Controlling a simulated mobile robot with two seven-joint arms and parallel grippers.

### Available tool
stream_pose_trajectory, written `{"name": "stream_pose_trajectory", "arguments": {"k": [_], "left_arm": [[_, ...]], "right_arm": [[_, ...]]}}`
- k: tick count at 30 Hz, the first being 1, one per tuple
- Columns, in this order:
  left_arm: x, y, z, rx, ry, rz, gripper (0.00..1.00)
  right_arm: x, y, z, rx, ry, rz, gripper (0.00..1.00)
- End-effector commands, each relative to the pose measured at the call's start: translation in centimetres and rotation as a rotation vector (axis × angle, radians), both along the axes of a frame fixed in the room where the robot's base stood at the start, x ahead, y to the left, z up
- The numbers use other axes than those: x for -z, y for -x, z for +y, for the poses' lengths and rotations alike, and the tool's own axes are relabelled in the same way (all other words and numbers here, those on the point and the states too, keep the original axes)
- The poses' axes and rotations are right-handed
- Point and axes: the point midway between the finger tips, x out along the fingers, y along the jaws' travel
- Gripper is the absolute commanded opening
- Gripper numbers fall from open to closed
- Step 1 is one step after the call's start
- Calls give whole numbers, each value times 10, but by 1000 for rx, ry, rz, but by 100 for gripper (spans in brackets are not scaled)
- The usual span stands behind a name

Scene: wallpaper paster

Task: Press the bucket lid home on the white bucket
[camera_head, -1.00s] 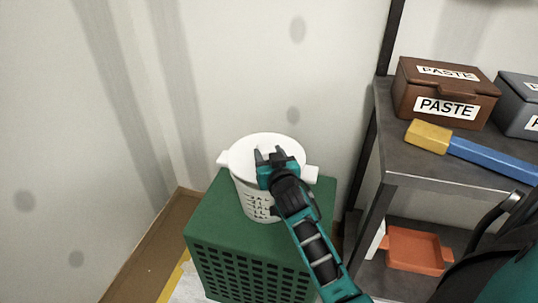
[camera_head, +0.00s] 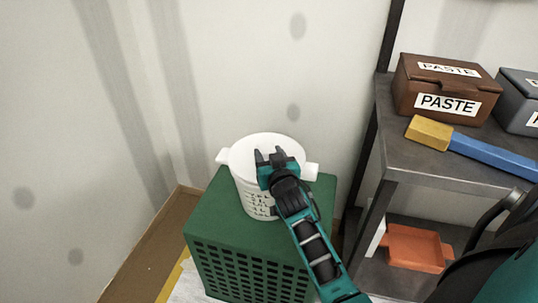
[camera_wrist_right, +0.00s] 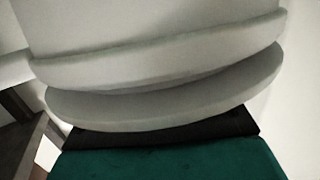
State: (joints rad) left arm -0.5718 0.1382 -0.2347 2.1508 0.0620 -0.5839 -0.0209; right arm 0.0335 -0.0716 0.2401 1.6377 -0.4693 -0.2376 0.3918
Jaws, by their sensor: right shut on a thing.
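The white bucket (camera_head: 258,203) stands upright on a green perforated crate, with lettering on its side and a tab at each side of its rim. The white bucket lid (camera_head: 285,143) lies over its top. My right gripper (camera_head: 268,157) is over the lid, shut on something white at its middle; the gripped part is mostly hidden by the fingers. In the right wrist view the lid edge (camera_wrist_right: 165,102) and the bucket rim (camera_wrist_right: 160,62) lie close together with a dark seam between. I cannot tell whether the lid is fully seated. My left gripper is not in view.
The green crate (camera_head: 250,262) stands near the wall corner. To the right is a dark shelf (camera_head: 405,164) with a brown paste box (camera_head: 440,88), a grey box (camera_head: 520,105) and a blue-and-yellow tool (camera_head: 478,150). An orange tray (camera_head: 413,248) sits below.

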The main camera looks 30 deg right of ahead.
Motion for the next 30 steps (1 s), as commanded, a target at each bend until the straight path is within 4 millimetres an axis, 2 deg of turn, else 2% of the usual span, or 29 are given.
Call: {"name": "stream_pose_trajectory", "arguments": {"k": [13, 23, 24, 30], "left_arm": [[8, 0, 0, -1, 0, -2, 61], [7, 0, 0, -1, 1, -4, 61], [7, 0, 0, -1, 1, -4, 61], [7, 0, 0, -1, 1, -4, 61]], "right_arm": [[12, -1, 2, 1, -8, -2, 6], [13, -1, 2, 2, -7, 1, 6], [13, -1, 2, 2, -6, 1, 52], [13, -1, 2, 2, -8, -2, 71]]}}
